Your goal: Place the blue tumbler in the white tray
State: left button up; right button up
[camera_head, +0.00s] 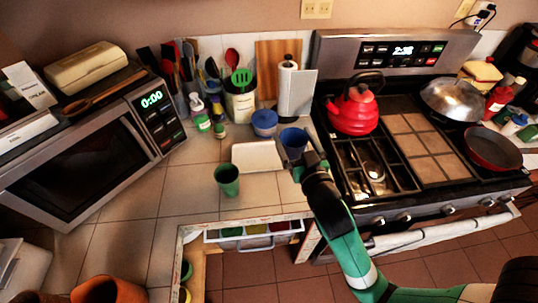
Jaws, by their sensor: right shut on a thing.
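The blue tumbler (293,141) is near the right end of the counter, at the right edge of the white tray. My right gripper (303,163) is shut on the tumbler from the front, and its fingers are mostly hidden behind my wrist. The tumbler is upright. I cannot tell whether its base touches the counter or is raised. The white tray (257,157) lies flat on the tiled counter and looks empty. My left gripper is not in view.
A green cup (227,180) stands in front of the tray, to its left. A blue-lidded container (264,122) is behind the tray. The stove with a red kettle (354,104) is on the right. A microwave (85,150) is on the left. An open drawer (252,231) is below the counter.

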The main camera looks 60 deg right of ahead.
jog(key=w+d+f+b, duration=0.2)
jog(key=w+d+f, duration=0.1)
jog(key=d+f, duration=0.3)
jog(key=w+d+f+b, duration=0.3)
jog(key=d+f, duration=0.3)
jog(key=shift+f+b, duration=0.3)
jog(key=shift+f, duration=0.1)
jog(key=shift+d+f, duration=0.1)
